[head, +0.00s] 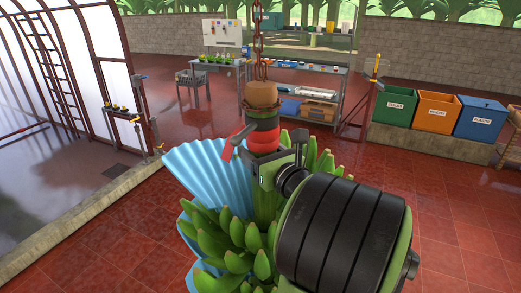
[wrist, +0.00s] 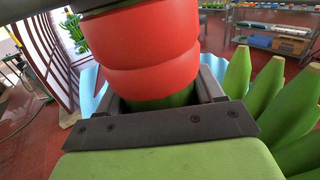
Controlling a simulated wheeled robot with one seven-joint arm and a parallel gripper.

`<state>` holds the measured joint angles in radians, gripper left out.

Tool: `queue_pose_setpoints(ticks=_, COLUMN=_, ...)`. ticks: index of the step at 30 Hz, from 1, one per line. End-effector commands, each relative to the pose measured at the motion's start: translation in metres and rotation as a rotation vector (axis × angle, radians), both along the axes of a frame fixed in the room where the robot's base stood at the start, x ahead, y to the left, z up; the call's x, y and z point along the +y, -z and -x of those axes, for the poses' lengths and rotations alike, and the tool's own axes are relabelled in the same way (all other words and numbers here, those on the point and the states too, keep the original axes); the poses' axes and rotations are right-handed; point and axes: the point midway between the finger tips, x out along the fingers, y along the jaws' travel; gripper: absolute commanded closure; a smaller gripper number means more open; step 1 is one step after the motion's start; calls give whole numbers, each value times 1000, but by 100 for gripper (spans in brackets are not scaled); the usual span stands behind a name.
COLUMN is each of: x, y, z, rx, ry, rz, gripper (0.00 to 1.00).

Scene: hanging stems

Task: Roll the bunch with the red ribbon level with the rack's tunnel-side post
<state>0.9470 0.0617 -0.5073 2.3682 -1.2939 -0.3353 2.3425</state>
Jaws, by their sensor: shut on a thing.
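The bunch of green bananas (head: 225,243) hangs on a rusty chain (head: 258,40). Its stem top (head: 262,94) is brown, with a dark band and red wrapping (head: 263,141) below; a red ribbon tail (head: 230,146) sticks out to the left. My gripper (head: 268,165) is shut on the stem just below the red wrapping. In the wrist view the dark jaws (wrist: 162,103) stand on both sides of the green stem under the red wrapping (wrist: 148,50). The metal rack (head: 300,92) stands behind, to the right of the stem; its tunnel-side post (head: 242,90) shows left of the chain.
A pleated blue sheet (head: 208,170) fans out behind the bunch's left side. The tunnel (head: 60,70) with a ladder is at the left, behind a low kerb (head: 80,215). Green, orange and blue bins (head: 437,114) stand at the right. Red tiled floor is open at the lower left.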

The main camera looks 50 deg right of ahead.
Motion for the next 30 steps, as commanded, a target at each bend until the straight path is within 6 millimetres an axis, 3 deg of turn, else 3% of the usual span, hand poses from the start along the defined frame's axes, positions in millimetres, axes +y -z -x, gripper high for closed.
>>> queue_pose_setpoints(ticks=14, x=2, y=-4, z=-1, rx=-12, ry=-7, rz=2, gripper=88)
queue_pose_setpoints(ticks=15, x=2, y=-4, z=-1, rx=-12, ry=-6, rz=2, gripper=31)
queue_pose_setpoints(ticks=18, x=2, y=-4, z=-1, rx=-10, ry=-5, rz=1, gripper=15)
queue_pose_setpoints(ticks=26, x=2, y=-2, z=0, rx=-6, ry=-6, rz=0, gripper=14)
queue_pose_setpoints(ticks=30, x=5, y=-1, z=14, rx=-9, ry=-2, rz=0, gripper=14)
